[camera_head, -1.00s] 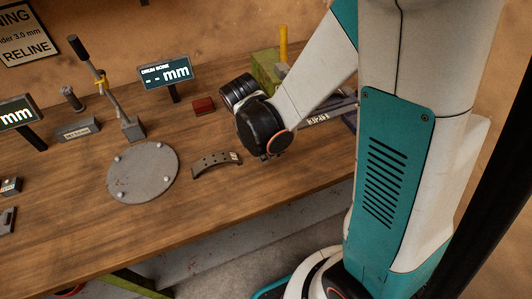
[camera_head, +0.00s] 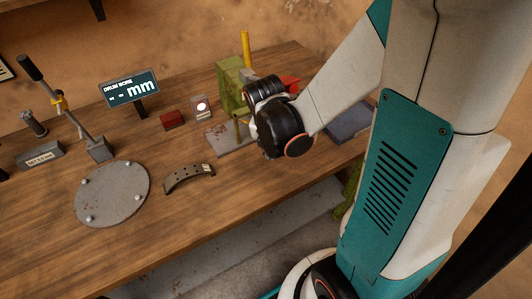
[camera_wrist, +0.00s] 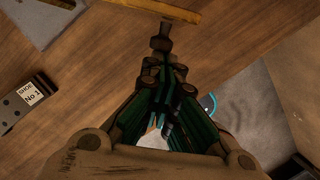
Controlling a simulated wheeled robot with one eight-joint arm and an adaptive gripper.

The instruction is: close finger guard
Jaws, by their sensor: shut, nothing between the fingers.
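A green bench machine (camera_head: 231,88) with an upright yellow bar (camera_head: 245,47) stands at the back of the bench. A red part (camera_head: 291,83) shows at its right, partly behind my wrist. It may be the finger guard, but I cannot tell whether it is open or closed. In the wrist view my gripper (camera_wrist: 162,38) is shut and empty, above the wooden bench near its front edge. A yellow-brown bar (camera_wrist: 160,10) lies just beyond the fingertips. In the head view my wrist hides the gripper and part of the machine.
A curved brake shoe (camera_head: 189,178) lies left of my wrist and also shows in the wrist view (camera_wrist: 27,103). A round studded plate (camera_head: 112,194), a red block (camera_head: 172,119) and a "DRUM BORE" display (camera_head: 130,89) stand further left. The wooden bench (camera_head: 240,192) is clear in front.

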